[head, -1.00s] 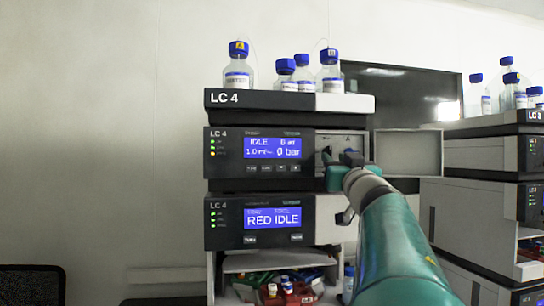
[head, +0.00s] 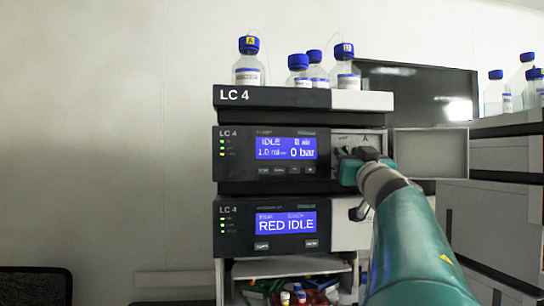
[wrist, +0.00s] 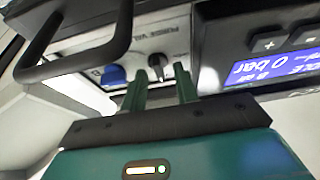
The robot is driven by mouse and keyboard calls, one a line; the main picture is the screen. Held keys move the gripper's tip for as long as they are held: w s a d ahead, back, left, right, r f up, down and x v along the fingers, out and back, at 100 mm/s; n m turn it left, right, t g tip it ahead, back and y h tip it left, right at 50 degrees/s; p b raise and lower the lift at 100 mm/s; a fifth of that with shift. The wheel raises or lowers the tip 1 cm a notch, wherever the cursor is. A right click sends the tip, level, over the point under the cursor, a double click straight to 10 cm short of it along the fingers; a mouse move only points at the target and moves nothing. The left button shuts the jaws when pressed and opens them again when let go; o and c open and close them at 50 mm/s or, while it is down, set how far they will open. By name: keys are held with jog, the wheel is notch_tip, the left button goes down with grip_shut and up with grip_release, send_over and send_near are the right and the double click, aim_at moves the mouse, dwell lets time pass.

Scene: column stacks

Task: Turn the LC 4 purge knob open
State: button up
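The LC 4 stack (head: 275,101) stands at the middle of the head view. Its upper module has a small light panel at right, where my gripper (head: 350,165) now covers the knob area. In the wrist view, the purge knob (wrist: 158,66), dark and pointed, sits under a "PURGE" label on the pale panel. My gripper (wrist: 160,92) has its two green fingers apart and empty, with the knob just beyond the gap between them. I cannot tell whether either finger touches it. A blue round part (wrist: 113,75) sits beside the knob.
An open door panel (head: 430,155) stands out right of the module. Bottles (head: 249,62) stand on top of the stack. In the wrist view, a black bar loop (wrist: 75,68) is at upper left and the blue display (wrist: 270,67) at right. Another instrument stack (head: 490,215) is at far right.

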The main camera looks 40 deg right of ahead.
jog(key=shift+w+f, duration=0.1)
jog(key=shift+w, duration=0.05)
jog(key=shift+s, duration=0.2)
jog(key=c, duration=0.5)
grip_shut()
jog(key=shift+n+y, duration=0.4)
jog(key=shift+n, duration=0.3)
jog(key=n+y, duration=0.1)
jog(key=n, duration=0.1)
jog(key=n+t+y, duration=0.1)
jog(key=n, duration=0.2)
jog(key=shift+w+d+y, duration=0.1)
jog(key=shift+d+y, duration=0.05)
jog(key=shift+y, duration=0.25)
jog(key=n+y, duration=0.1)
jog(key=n, duration=0.2)
jog(key=n+y, duration=0.2)
jog(key=n, duration=0.1)
jog(key=shift+d+n, duration=0.15)
jog(key=shift+n, duration=0.15)
jog(key=n, duration=0.2)
jog(key=n+g+y, duration=0.1)
jog(key=n, duration=0.2)
jog(key=shift+y, duration=0.3)
jog(key=shift+r+n+g+y, duration=0.15)
jog(key=shift+n+g, duration=0.15)
jog(key=shift+n, duration=0.55)
jog(key=shift+r+n+g+y, duration=0.15)
jog(key=shift+n+g, duration=0.15)
jog(key=shift+n, duration=0.55)
